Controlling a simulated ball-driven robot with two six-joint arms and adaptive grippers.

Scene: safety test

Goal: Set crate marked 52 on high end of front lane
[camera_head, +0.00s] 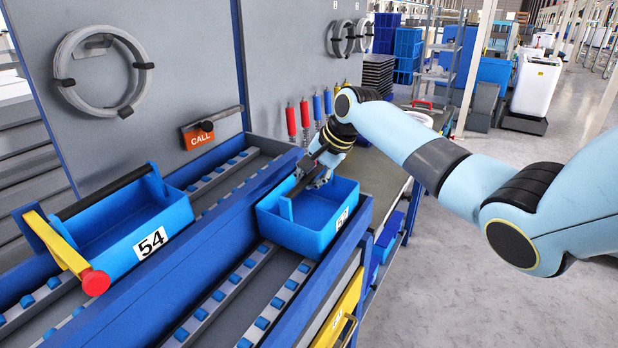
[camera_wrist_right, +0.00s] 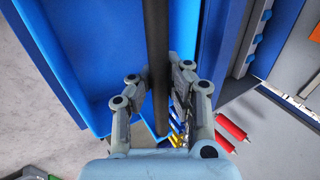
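A blue open crate (camera_head: 309,211) is at the far end of the front roller lane (camera_head: 236,290), over the lane between its blue side rails. Its white label (camera_head: 342,217) is too small and slanted to read surely. I cannot tell whether its base touches the rollers. My right gripper (camera_head: 318,172) is at the crate's black handle bar. In the right wrist view the gripper (camera_wrist_right: 160,95) has a finger on each side of the black handle (camera_wrist_right: 156,35), with the pads close against it. The blue crate (camera_wrist_right: 95,50) shows beside it. My left gripper is not in view.
Another blue crate (camera_head: 135,227), marked 54, sits on the back lane, behind a yellow bar (camera_head: 62,245) with a red knob (camera_head: 96,282). A CALL box (camera_head: 197,134) and red and blue hanging tools (camera_head: 305,112) are at the panel. A grey worktop (camera_head: 378,170) lies beyond the lanes.

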